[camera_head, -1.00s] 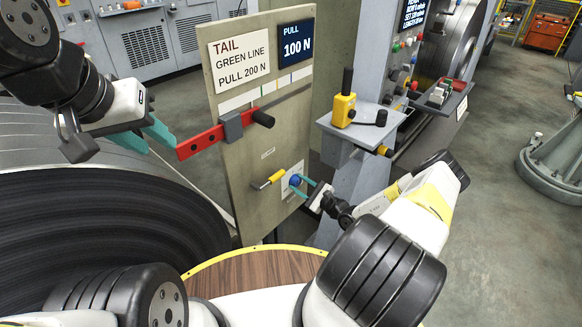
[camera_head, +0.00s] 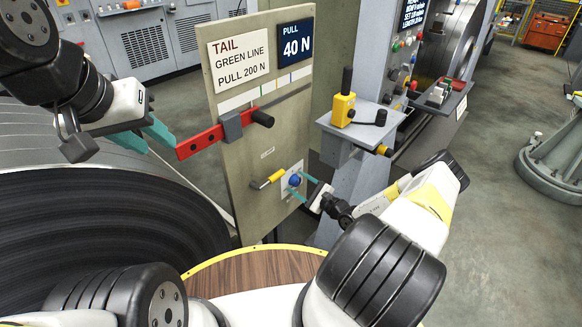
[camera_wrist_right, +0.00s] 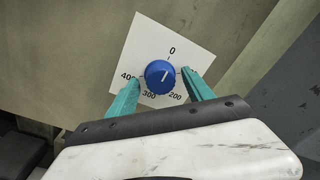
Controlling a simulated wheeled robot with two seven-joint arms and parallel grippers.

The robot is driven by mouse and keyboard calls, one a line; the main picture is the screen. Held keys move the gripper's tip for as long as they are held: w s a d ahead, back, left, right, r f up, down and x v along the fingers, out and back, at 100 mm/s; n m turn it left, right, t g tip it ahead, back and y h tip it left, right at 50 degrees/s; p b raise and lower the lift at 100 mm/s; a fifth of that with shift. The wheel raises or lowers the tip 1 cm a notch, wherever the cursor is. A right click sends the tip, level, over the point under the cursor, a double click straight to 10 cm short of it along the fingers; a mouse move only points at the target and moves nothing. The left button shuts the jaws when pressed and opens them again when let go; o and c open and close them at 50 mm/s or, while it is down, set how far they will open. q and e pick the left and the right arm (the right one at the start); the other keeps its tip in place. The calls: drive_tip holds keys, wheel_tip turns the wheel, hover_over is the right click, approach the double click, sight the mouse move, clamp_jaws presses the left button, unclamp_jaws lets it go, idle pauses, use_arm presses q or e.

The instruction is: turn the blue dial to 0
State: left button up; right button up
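The blue dial (camera_head: 295,180) sits on a white plate (camera_wrist_right: 190,42) on the lower part of the tan panel. Labels 200, 300 and 400 are also visible. My right gripper (camera_wrist_right: 161,82) is open, its teal fingers on either side of the dial with small gaps. A display (camera_head: 296,42) reads PULL 40 N. My left gripper (camera_head: 161,142) is open by the left end of a red bar (camera_head: 200,141).
A yellow-handled lever (camera_head: 268,179) is just left of the dial. A sign (camera_head: 239,55) reads TAIL, GREEN LINE, PULL 200 N. A grey pedestal with a yellow joystick box (camera_head: 343,110) stands right of the panel. A large dark coil (camera_head: 110,215) fills the lower left.

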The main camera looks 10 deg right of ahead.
drive_tip(key=v, duration=0.7)
drive_tip(key=shift+s+d, duration=0.25)
drive_tip(key=shift+s, duration=0.1)
drive_tip(key=shift+r, duration=0.15)
drive_tip(key=s+a+r+n+g, duration=0.2)
drive_tip(key=a+r+n+g, duration=0.25)
drive_tip(key=r, duration=0.45)
drive_tip(key=s+a+r+n+g, duration=0.35)
drive_tip(key=r+n, duration=0.25)
drive_tip(key=r, duration=0.3)
drive_tip(key=s+a+r+n+g, duration=0.25)
drive_tip(key=r+n+g, duration=0.25)
drive_tip(key=r, duration=0.3)
drive_tip(key=s+d+r+n+t+h, duration=0.1)
drive_tip(key=s+r+n+t+h, duration=0.3)
drive_tip(key=s+r, duration=1.5)
wheel_tip(320, 180, up, 2)
drive_tip(key=n+h, duration=0.2)
drive_tip(key=h, duration=0.2)
